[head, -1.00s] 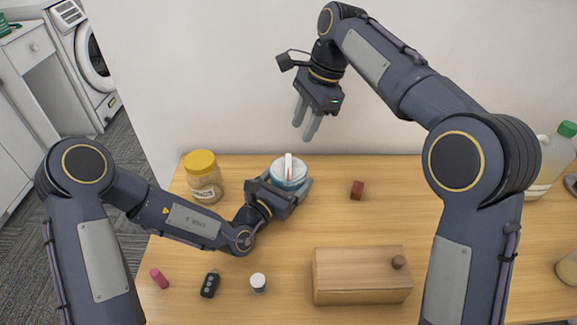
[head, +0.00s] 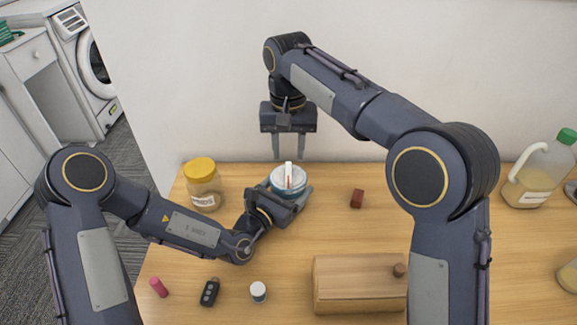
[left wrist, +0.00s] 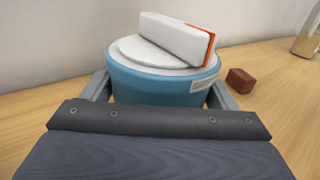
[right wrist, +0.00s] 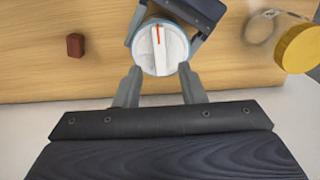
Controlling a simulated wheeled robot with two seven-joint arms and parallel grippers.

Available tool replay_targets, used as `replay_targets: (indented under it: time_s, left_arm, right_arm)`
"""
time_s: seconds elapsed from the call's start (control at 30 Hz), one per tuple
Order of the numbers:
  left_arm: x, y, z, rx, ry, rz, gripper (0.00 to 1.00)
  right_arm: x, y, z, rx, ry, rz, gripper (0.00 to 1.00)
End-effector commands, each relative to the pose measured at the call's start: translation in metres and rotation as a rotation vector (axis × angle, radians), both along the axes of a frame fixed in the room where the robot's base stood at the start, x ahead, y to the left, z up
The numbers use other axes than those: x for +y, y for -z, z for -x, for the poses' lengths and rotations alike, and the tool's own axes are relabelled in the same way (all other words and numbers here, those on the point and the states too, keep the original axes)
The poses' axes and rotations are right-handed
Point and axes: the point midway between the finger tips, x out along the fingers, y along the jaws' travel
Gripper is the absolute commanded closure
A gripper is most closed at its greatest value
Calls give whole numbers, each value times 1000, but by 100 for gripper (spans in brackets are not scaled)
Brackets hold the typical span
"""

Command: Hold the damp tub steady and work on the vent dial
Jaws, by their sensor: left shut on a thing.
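The damp tub (head: 275,186) is a blue round tub with a white lid, upright on the wooden table; its blue side shows in the left wrist view (left wrist: 150,85). The vent dial (head: 288,174) is a white raised bar with a red line on the lid, also seen in the left wrist view (left wrist: 176,35) and the right wrist view (right wrist: 160,45). My left gripper (head: 289,190) is shut on the tub, a finger on each side. My right gripper (head: 290,157) is open and empty, fingers pointing down above the tub; in its wrist view the dial shows just beyond and between the fingertips.
A yellow-lidded jar (head: 204,184) stands left of the tub and a red-brown block (head: 356,198) lies to its right. A wooden box (head: 350,290), a white-capped bottle (head: 258,291), a black remote (head: 209,292) and a pink tube (head: 158,286) are nearer. A green-capped jug (head: 540,175) stands far right.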

Motion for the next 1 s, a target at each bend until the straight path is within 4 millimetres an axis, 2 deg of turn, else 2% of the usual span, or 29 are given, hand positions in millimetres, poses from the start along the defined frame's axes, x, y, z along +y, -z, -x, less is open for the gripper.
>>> replay_targets:
  time_s: [0.1, 0.3, 0.47, 0.7, 1.0]
  left_arm:
    - [0, 0, 0, -1, 0, 1, 49]
    - [0, 0, 0, -1, 0, 1, 49]
    - [0, 0, 0, -1, 0, 1, 49]
    - [0, 0, 0, -1, 0, 1, 49]
    - [0, 0, 0, -1, 0, 1, 49]
  right_arm:
    - [-1, 24, 1, 4, 1, 2, 64]
    - [0, 50, 0, 1, 1, 0, 64]
    - [0, 58, 0, 0, 1, -1, 64]
    - [0, 58, 0, 0, 2, -1, 64]
    - [0, 58, 0, 0, 2, -1, 100]
